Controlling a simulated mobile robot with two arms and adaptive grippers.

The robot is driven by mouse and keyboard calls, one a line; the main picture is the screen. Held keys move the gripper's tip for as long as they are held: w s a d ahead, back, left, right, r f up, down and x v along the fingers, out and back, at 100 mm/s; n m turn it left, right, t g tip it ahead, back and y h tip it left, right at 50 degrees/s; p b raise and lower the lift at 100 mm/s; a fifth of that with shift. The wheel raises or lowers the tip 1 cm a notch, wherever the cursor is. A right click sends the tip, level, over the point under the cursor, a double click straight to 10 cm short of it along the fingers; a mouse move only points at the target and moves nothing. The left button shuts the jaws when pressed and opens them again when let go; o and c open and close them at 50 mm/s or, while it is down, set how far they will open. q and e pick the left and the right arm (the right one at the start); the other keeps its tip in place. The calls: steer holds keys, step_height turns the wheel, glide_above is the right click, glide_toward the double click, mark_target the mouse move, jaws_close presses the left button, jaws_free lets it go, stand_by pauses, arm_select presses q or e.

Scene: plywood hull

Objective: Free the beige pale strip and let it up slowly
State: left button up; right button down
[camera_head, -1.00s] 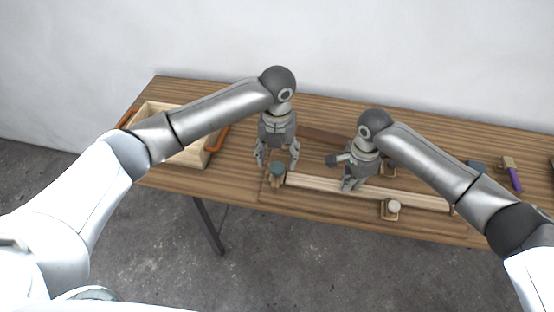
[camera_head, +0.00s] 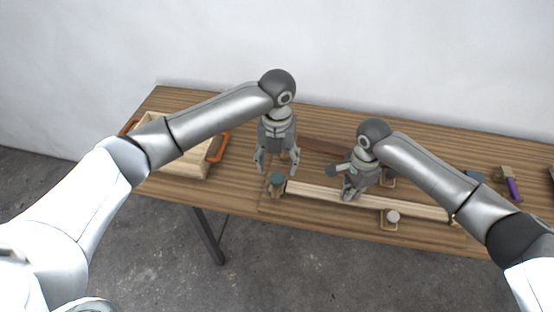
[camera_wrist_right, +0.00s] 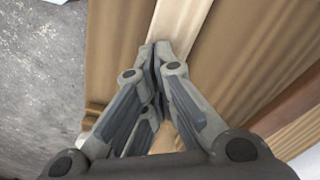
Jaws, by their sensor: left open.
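The beige pale strip (camera_head: 315,193) lies lengthwise near the table's front edge; it also shows in the right wrist view (camera_wrist_right: 182,22). My left gripper (camera_head: 277,170) is open and empty, just behind and above that clamp. My right gripper (camera_head: 348,197) is at the strip's middle. In the right wrist view its fingertips (camera_wrist_right: 158,47) are together over the strip, apparently touching its top. Whether they press on it cannot be told.
A block with a round pale top (camera_head: 392,217) sits at the strip's front side. A wooden tray with orange handles (camera_head: 190,165) stands at left. A purple-handled tool (camera_head: 513,188) lies at right. A darker brown strip (camera_head: 325,147) lies behind the grippers.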

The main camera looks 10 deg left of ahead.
steer(key=shift+r+p, duration=2.7)
steer(key=shift+p, duration=0.35)
steer(key=shift+r+p, duration=0.35)
steer(key=shift+p, duration=0.1)
step_height(320, 180, up, 4)
steer(key=p, duration=0.5)
steer(key=shift+r, duration=0.1)
